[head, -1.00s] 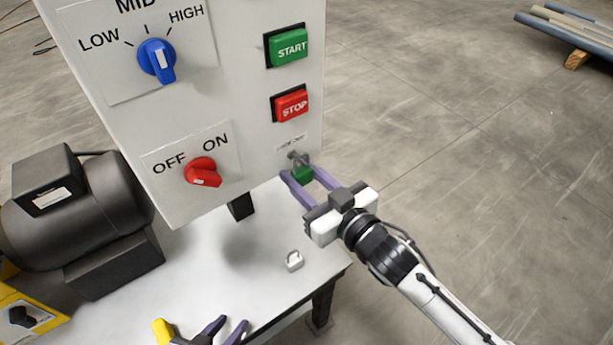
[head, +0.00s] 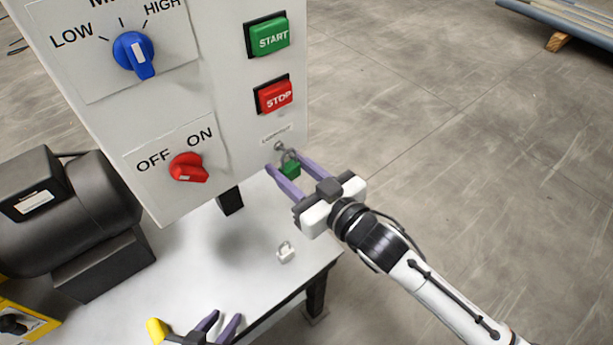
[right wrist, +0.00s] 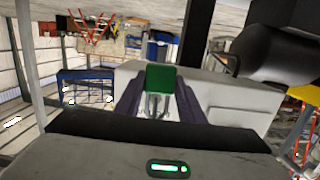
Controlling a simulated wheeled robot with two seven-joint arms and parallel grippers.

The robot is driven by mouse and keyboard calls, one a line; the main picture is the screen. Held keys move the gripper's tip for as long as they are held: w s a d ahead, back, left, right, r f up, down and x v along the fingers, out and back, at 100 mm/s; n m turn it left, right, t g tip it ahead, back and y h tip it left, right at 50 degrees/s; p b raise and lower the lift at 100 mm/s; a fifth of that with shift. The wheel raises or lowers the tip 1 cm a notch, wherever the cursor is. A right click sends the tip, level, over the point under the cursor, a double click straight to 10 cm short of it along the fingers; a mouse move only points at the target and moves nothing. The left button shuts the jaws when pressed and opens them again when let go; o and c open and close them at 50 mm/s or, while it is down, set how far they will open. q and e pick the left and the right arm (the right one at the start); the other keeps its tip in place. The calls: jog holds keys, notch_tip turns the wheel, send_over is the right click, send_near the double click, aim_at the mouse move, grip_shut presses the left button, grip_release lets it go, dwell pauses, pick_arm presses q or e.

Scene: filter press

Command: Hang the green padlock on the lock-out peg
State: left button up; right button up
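The green padlock (head: 290,171) is at the lower right of the panel, with its grey shackle up at the lock-out peg (head: 279,147). It appears to hang there, though the exact seating is too small to tell. My right gripper (head: 285,162) is open around it, with one purple finger on each side and a gap visible in the head view. In the right wrist view the green body (right wrist: 161,78) sits between the fingers, shackle pointing down in the picture. My left gripper (head: 222,319) is open and empty at the bottom edge, over the table's front.
A small silver padlock (head: 285,252) rests on the white table (head: 235,265). The panel carries a red OFF/ON knob (head: 188,168), a blue knob (head: 134,54), and START (head: 269,37) and STOP (head: 274,95) buttons. A dark motor (head: 65,215) stands left.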

pick_arm(q)
jog(key=shift+w+a+f, duration=0.15)
jog(key=shift+a+f, duration=0.05)
pick_arm(e)
jog(key=shift+s+d+f, duration=0.15)
jog(key=shift+s+f, duration=0.25)
jog(key=shift+f, duration=0.15)
pick_arm(q)
jog(key=shift+w, duration=0.25)
jog(key=shift+s+d+f, duration=0.1)
jog(key=shift+s, duration=0.1)
pick_arm(e)
jog(key=v, duration=0.6)
jog(key=r+v, duration=0.1)
jog(key=v, duration=0.2)
jog(key=shift+s+d+r, duration=0.1)
jog(key=shift+d+r, duration=0.05)
jog(key=shift+d, duration=0.15)
pick_arm(q)
jog(key=shift+s, duration=0.1)
